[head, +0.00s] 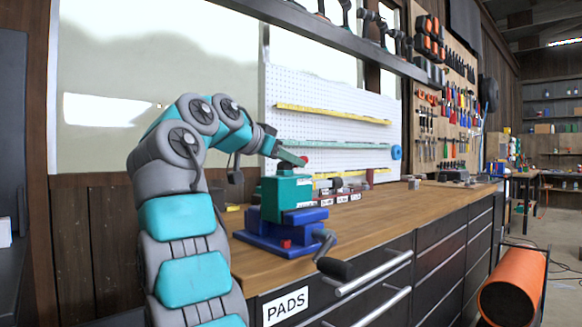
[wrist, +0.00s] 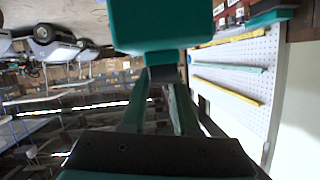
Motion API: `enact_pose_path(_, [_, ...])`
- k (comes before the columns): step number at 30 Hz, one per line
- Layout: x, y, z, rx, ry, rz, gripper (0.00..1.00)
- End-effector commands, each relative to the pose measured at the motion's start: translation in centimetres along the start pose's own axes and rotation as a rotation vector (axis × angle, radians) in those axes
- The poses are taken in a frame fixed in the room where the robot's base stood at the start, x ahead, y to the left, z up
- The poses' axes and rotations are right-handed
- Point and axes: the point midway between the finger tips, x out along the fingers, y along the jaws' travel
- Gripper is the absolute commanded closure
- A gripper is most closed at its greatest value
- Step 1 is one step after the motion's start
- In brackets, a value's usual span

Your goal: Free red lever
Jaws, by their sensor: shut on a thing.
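My gripper (head: 294,158) is above a teal block (head: 287,192) on the workbench. In the wrist view its two fingers (wrist: 160,80) close on a small grey stub at the face of the teal block (wrist: 160,22). The teal block sits at a blue vise-like base (head: 270,237) with a crank handle (head: 325,243). I cannot tell whether it rests on the base or hangs just above it. A small red part (head: 303,159) shows at my fingertips, partly hidden. Another red part (head: 286,243) is low on the blue base. I cannot tell which is the lever.
The wooden benchtop (head: 375,212) is mostly clear to the right. Small items (head: 340,187) lie behind the block. A white pegboard (head: 330,120) stands behind. Drawers with handles (head: 375,272) are below the bench edge. An orange roller (head: 510,290) stands at right.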

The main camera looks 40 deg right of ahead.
Motion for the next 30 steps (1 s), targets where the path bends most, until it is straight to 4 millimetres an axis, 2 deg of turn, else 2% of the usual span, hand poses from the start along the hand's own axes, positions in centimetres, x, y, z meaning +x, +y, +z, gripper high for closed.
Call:
enact_pose_path(1, [0.2,0.2,0.6,-0.002,0.029,-0.005,1.00])
enact_pose_path(9, [0.0,0.2,1.0,-0.024,0.229,-0.035,1.00])
enact_pose_path(21, [-1.0,0.0,0.6,-0.058,0.552,-0.091,1.00])
enact_pose_path(30, [-1.5,-0.1,0.3,-0.074,0.698,-0.116,1.00])
